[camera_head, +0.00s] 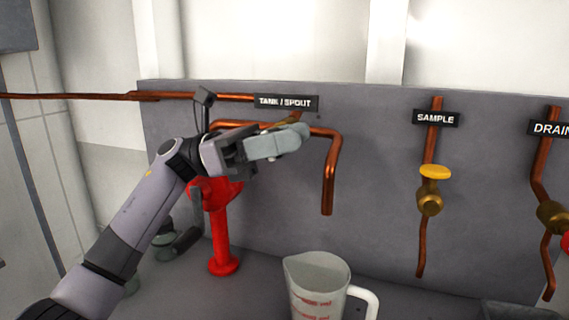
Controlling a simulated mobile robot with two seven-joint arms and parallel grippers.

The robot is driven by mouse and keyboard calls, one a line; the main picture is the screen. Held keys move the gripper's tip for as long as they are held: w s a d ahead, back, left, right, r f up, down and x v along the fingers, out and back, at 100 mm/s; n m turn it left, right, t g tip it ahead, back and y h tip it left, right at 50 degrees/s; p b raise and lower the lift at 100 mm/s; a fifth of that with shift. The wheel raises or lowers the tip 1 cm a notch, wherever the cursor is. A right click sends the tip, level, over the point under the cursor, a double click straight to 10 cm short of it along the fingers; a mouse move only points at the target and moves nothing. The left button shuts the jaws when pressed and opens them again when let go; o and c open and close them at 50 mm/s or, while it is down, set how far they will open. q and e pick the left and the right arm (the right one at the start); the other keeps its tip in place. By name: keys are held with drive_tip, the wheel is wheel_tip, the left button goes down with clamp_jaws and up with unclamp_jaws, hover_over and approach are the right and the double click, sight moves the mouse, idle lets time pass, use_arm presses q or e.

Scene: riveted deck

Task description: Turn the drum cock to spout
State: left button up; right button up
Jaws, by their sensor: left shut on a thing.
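The TANK / SPOUT label (286,102) is on the grey panel, above the place where my left gripper is. My left gripper (290,140) reaches in from the left and is shut on the drum cock, just below this label. The gripper hides most of the cock; a small brass-coloured part (295,117) shows above the fingers. Which way the cock's handle points cannot be told. The copper spout pipe (329,180) runs right from behind the gripper and bends down to an open end. My right gripper is not in view.
A red hand pump (219,235) stands behind and below my left gripper. A clear measuring jug (318,285) stands on the deck near the spout. To the right are a SAMPLE valve with a yellow knob (435,172) and a DRAIN valve (552,215). The panel between spout and SAMPLE is clear.

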use_arm(q)
drive_tip(key=shift+r+h+b, duration=0.1)
drive_tip(key=shift+h+b, duration=0.3)
drive_tip(key=shift+h, duration=0.1)
drive_tip(key=o, duration=1)
drive_tip(key=shift+c, duration=0.2)
drive_tip(key=shift+a, duration=0.1)
drive_tip(key=b+v, duration=0.1)
drive_tip(key=v, duration=0.6)
drive_tip(key=shift+w, duration=0.1)
